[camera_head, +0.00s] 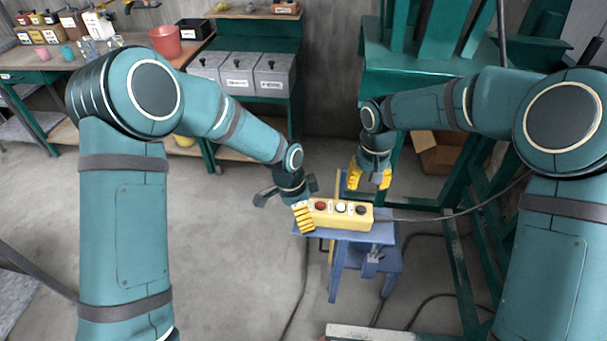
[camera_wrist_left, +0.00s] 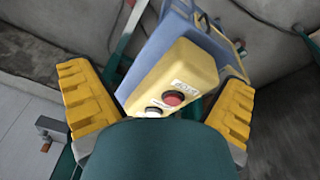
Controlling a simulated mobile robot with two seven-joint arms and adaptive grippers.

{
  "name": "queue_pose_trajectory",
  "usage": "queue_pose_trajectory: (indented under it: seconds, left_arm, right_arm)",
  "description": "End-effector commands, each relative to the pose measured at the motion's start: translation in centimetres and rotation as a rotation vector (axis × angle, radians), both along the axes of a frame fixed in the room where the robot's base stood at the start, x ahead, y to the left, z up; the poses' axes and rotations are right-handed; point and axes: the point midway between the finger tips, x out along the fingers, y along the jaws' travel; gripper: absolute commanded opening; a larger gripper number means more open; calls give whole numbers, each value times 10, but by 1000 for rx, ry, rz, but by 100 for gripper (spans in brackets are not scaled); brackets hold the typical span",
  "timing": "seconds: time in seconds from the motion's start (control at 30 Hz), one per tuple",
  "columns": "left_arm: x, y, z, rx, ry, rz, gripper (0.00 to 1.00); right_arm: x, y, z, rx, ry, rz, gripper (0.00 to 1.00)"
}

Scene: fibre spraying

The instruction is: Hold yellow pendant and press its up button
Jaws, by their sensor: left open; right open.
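The yellow pendant (camera_head: 343,221) lies on top of a small blue stand (camera_head: 383,236). Its upper face carries a red button (camera_head: 320,206), a white button (camera_head: 341,207) and a dark button (camera_head: 361,210). My left gripper (camera_head: 303,216) is at the pendant's left end, with one yellow finger showing in front of it. In the left wrist view the open yellow fingers stand on either side of the pendant (camera_wrist_left: 192,68), with gaps visible; the red button (camera_wrist_left: 173,99) and white button (camera_wrist_left: 154,112) show. My right gripper (camera_head: 369,182) is open and empty, above and behind the pendant's right part, pointing down.
A cable (camera_head: 440,218) runs right from the pendant. A green frame (camera_head: 440,75) stands behind my right arm, with a cardboard box (camera_head: 440,155) in it. A workbench with grey bins (camera_head: 240,75) and a red bucket (camera_head: 165,41) is at back left. Floor left of the stand is clear.

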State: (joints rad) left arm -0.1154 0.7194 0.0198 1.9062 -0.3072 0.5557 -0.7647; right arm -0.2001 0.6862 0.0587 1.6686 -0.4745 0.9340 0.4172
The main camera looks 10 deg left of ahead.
Motion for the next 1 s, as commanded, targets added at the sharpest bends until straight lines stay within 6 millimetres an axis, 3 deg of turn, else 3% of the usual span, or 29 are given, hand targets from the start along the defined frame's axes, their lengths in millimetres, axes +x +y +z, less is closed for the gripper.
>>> queue_pose_trajectory:
  seconds: [0.03,0.2,0.43,0.63,1.0]
  left_arm:
    - [12,-1,16,30,-20,-80,100]
    - [35,0,59,133,-38,-296,100]
    - [46,2,83,198,-42,-407,100]
    - [46,3,64,201,-38,-413,100]
    - [45,3,-3,200,-36,-412,100]
  right_arm:
    - [0,0,0,0,0,0,46]
    - [0,0,0,0,0,0,46]
    - [0,0,0,0,0,0,46]
    - [0,0,0,0,0,0,46]
    - [0,0,0,0,0,0,46]
